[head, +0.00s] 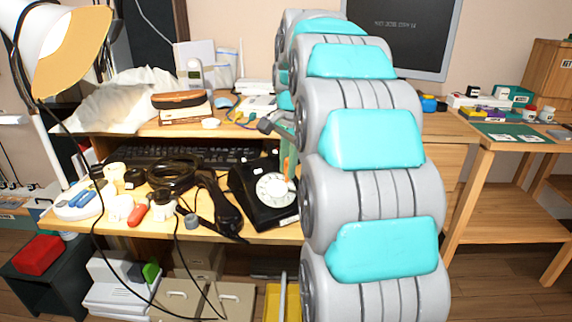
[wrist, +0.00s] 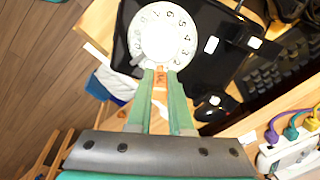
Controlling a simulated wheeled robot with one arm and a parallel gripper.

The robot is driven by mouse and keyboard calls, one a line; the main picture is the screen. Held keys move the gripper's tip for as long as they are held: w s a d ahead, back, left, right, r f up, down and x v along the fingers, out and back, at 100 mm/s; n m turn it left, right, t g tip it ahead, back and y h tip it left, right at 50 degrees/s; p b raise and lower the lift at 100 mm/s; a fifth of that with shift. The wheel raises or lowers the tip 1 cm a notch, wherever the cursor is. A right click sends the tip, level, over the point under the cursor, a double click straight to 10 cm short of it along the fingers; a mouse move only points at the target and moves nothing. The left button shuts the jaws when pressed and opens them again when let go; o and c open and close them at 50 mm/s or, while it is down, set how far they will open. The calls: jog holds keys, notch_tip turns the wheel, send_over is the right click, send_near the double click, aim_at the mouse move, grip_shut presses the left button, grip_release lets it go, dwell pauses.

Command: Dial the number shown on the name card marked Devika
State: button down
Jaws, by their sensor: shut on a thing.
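The black dial phone (head: 252,205) stands on the desk, its white dial (head: 275,188) facing up. Its black handset (head: 222,206) lies off it on the left. In the wrist view the dial (wrist: 163,36) shows black digits around its rim, and the phone's black body (wrist: 200,75) is beside it. My gripper (wrist: 161,72) has its green fingers close together at the dial's lower edge. They are shut on a narrow orange-brown piece (wrist: 160,80) with small dark marks. Whether it touches the dial is unclear. I cannot make out a card reading Devika.
A black keyboard (head: 200,157) lies behind the phone. Black cable coils (head: 168,172), white cups and a red item (head: 138,214) crowd the desk's left. The wrist view shows a power strip (wrist: 290,150) with coloured plugs at lower right. A side table stands at right.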

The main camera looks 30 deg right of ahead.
jog(key=shift+s, duration=0.1)
jog(key=shift+s+f, duration=0.25)
jog(key=shift+s, duration=0.25)
jog(key=shift+d, duration=0.1)
jog(key=shift+s+f+b, duration=0.25)
jog(key=shift+s+b, duration=0.15)
jog(key=shift+s, duration=0.05)
jog(key=shift+s+r+p, duration=0.35)
jog(key=shift+r, duration=0.5)
